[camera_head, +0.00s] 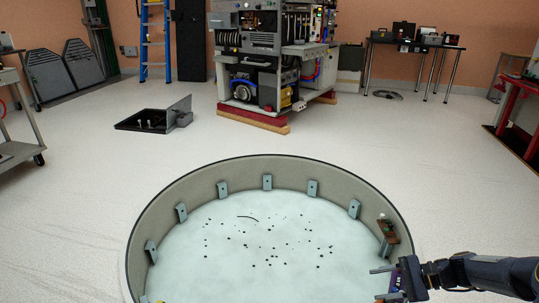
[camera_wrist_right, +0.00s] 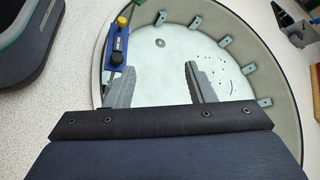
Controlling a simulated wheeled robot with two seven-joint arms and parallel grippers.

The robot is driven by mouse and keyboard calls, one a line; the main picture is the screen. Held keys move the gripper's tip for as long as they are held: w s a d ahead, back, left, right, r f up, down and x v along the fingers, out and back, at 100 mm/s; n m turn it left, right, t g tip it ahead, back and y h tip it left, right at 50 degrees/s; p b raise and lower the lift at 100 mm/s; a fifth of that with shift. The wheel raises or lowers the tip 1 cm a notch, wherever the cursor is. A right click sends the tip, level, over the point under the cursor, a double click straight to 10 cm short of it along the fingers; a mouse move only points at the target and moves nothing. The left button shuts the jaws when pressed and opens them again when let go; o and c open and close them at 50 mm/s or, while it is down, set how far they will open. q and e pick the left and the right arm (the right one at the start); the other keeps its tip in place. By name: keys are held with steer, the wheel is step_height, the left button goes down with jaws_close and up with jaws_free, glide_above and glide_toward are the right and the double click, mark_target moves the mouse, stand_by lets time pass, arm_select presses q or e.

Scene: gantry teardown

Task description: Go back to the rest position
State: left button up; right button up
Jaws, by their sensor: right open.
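My right gripper (camera_head: 378,284) reaches in from the right over the right rim of a round grey tub (camera_head: 160,206). In the right wrist view its two grey fingers (camera_wrist_right: 160,80) are apart with nothing between them. A small blue part (camera_wrist_right: 117,50) with a yellow knob and a black knob shows close to the left finger, by the tub's rim; I cannot tell whether they touch. My left gripper is not in view.
The tub has a pale floor with small dark specks and several tabs along its wall. A brown piece (camera_head: 388,231) sits at its right wall. A machine (camera_head: 270,60) on red and wooden blocks stands behind, with a dark open panel (camera_head: 155,118) on the floor.

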steer(key=s+a+r+n+h, duration=0.2)
steer(key=s+a+r+n, duration=0.1)
steer(key=s+r, duration=0.3)
steer(key=s+a+r+n+h, duration=0.3)
steer(key=s+a+r+n, duration=0.1)
steer(key=r, duration=0.4)
steer(key=s+a+r+n+t+h+p, duration=0.25)
steer(key=s+n, duration=0.35)
steer(key=s, duration=0.9)
step_height(320, 180, up, 38)
steer(key=p, duration=3.7)
steer(key=shift+w+a+r, duration=0.15)
steer(key=shift+a, duration=0.1)
